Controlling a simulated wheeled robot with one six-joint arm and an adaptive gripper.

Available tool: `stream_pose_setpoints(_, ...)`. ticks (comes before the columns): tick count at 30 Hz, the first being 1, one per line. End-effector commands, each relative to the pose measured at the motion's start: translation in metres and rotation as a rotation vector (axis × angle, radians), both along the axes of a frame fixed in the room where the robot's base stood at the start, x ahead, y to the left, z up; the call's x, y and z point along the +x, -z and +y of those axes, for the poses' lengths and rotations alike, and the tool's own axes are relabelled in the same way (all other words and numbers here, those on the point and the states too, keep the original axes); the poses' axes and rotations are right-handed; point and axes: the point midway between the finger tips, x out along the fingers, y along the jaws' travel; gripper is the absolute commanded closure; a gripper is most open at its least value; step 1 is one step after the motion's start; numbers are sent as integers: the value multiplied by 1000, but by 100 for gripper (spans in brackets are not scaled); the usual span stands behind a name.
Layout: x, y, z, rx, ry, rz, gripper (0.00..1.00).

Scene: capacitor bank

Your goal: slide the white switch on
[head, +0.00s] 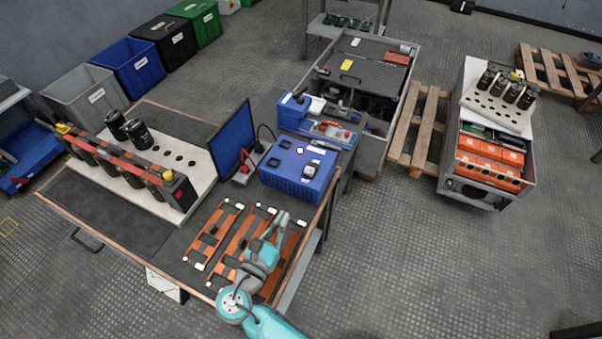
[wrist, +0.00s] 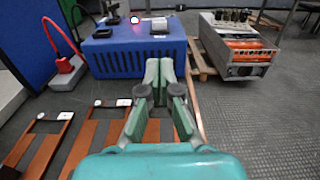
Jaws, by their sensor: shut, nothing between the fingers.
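A blue box (head: 297,180) stands on the workbench, and its slotted front faces me in the wrist view (wrist: 140,62). On its top is a small pale block on a dark base (head: 305,171), also in the wrist view (wrist: 159,28); it looks like the white switch, but its position is too small to read. A small round light (head: 300,150) glows white with a reddish rim behind it. My gripper (head: 284,215) is shut and empty, in front of the box and apart from it. In the wrist view my fingertips (wrist: 159,68) overlap the box's lower right front.
Orange-brown bars (head: 212,232) lie on the bench below my gripper. The bench's right edge is close by.

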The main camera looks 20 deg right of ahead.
Motion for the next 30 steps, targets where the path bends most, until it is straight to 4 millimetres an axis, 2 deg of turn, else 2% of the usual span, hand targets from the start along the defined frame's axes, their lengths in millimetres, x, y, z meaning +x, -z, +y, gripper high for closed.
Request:
stream_pose_setpoints(14, 4, 0, -4, 0, 1, 0, 100)
stream_pose_setpoints(20, 23, 0, -24, 0, 4, 0, 100)
stream_pose_setpoints(30, 68, 0, -68, 1, 4, 1, 100)
